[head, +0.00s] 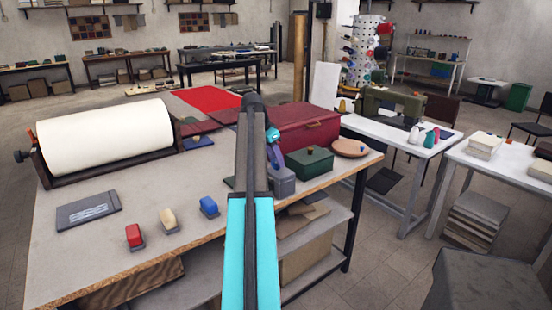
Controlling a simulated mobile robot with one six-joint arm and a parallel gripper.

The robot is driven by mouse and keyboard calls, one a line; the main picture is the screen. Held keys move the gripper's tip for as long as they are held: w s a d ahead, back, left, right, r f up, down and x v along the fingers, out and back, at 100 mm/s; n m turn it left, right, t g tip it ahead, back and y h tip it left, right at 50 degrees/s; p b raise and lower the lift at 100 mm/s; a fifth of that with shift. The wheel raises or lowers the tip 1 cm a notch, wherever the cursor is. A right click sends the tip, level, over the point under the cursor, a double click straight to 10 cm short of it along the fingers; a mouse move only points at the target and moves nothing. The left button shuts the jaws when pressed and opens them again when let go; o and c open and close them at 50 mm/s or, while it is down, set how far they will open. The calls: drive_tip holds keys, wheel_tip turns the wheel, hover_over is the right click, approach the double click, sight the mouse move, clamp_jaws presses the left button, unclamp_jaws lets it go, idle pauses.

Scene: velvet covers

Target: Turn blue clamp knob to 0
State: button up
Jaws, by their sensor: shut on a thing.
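My gripper (274,146) shows only partly, as turquoise and dark pieces just right of my dark arm link. It reaches down to the top of a blue-grey block (282,182), which stands near the right front edge of the workbench (110,250). It is shut at the top of this block, where the blue clamp knob appears to be. The fingertips and the knob are too small and covered to make out, and no dial mark can be read. My arm hides part of the bench left of the block.
A dark red case (305,125) stands behind the block. A green box (309,166) and a round brown board (350,148) lie right. Red (134,235), cream (168,217) and blue (208,205) small pieces line the front edge. A white roll (105,137) lies left.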

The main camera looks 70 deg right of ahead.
drive_tip(key=shift+s+a, duration=0.1)
drive_tip(key=n, duration=0.2)
drive_tip(key=n+t+p, duration=0.1)
drive_tip(key=n, duration=0.1)
drive_tip(key=shift+s+a+t, duration=0.1)
drive_tip(key=shift+s+t, duration=0.1)
drive_tip(key=shift+t, duration=0.1)
drive_tip(key=n+t, duration=0.1)
drive_tip(key=n, duration=0.1)
drive_tip(key=n+p, duration=0.1)
drive_tip(key=n, duration=0.2)
drive_tip(key=shift+s+f+t+h, duration=0.1)
drive_tip(key=shift+s+t+h, duration=0.05)
drive_tip(key=shift+t+h, duration=0.2)
drive_tip(key=o, duration=1)
drive_tip(key=shift+r, duration=0.25)
